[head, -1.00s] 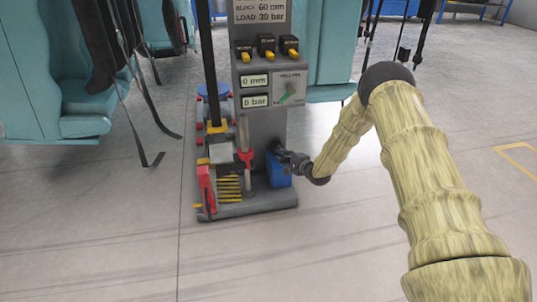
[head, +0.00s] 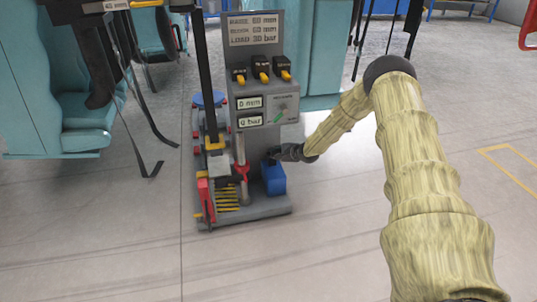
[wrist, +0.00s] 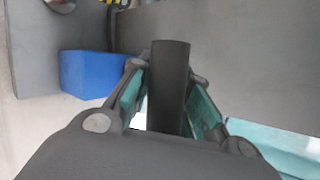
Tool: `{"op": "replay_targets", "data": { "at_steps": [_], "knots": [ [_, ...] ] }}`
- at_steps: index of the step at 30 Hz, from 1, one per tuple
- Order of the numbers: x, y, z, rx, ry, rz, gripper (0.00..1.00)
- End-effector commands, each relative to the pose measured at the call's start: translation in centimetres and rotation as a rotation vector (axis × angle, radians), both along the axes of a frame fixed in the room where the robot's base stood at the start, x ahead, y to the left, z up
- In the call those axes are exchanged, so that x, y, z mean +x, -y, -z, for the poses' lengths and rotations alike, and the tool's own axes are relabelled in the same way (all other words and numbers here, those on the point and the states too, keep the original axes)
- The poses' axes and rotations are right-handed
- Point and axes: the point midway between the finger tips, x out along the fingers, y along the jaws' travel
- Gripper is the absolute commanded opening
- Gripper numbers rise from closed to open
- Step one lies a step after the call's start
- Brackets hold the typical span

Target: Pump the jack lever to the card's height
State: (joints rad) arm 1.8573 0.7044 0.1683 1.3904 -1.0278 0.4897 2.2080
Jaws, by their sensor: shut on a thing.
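In the wrist view my gripper (wrist: 168,95) is shut on a dark round bar, the jack lever (wrist: 170,70), which stands between its teal-padded fingers. In the head view my gripper (head: 274,154) is beside the grey column, above the blue block (head: 273,178); its fingertips are small and dark, and the lever is hard to make out. The card (head: 254,29) at the top of the column has lines for raise, block and load; the raise figure looks like 60 mm. The upper readout (head: 249,102) shows 0 mm. The lower readout (head: 250,121) shows bar, its digit unclear.
Three black-and-yellow switches (head: 261,67) and a dial with a green pointer (head: 281,112) are on the column. Red parts and yellow stripes (head: 228,195) lie on the grey base. Teal seats with hanging straps (head: 80,110) stand at left. Floor at right is open.

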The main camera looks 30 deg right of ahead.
Motion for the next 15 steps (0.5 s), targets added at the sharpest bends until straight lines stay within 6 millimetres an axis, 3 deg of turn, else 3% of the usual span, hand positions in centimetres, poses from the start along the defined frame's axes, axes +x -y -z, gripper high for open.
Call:
{"op": "replay_targets", "data": {
  "at_steps": [1,15],
  "knots": [
    [1.2,0.6,-1.7,-0.001,0.028,0.007,0.00],
    [2.6,1.2,-3.0,0.000,0.031,0.009,0.00]
  ]
}}
